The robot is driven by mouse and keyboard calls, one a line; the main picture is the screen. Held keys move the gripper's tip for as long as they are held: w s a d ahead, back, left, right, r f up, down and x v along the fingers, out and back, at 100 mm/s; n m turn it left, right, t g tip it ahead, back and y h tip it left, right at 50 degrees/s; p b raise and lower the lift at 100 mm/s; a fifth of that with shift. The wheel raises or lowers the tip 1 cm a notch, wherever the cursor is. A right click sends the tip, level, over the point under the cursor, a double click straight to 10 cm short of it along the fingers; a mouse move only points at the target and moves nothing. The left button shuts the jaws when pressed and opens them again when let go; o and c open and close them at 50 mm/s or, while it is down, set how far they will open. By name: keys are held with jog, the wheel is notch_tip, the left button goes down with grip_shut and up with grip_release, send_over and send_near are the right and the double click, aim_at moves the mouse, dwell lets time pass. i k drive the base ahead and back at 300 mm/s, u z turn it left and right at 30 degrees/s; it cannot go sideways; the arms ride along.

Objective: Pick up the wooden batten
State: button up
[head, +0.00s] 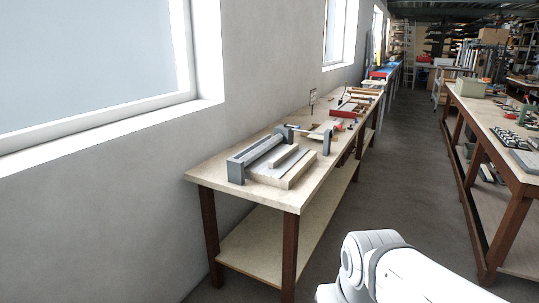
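Light wooden pieces lie side by side near the front end of the workbench along the wall. The nearest long one, likely the wooden batten (299,172), has a pale end facing right and front. A thinner wooden strip (284,156) lies just behind it. From this distance I cannot tell for certain which piece is the batten. They lie beside a grey profile (258,150) between grey upright holders (236,171). My gripper is out of view; only a white part of my arm shows at the bottom, well to the right and in front of the bench.
The workbench (215,178) has a lower shelf and dark legs. Behind the pieces lie several tools and a red item (344,114). A second bench (492,118) stands at right, with trays. The floor aisle (405,170) between the benches is clear.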

aim_at(275, 162)
jog(key=z, duration=0.05)
jog(key=k, duration=1)
jog(key=u, duration=0.85)
jog(key=i, duration=2.15)
jog(key=z, duration=0.25)
jog(key=i, duration=1.3)
jog(key=z, duration=1.2)
jog(key=i, duration=0.5)
jog(key=z, duration=0.3)
jog(key=k, duration=0.85)
jog(key=z, duration=0.15)
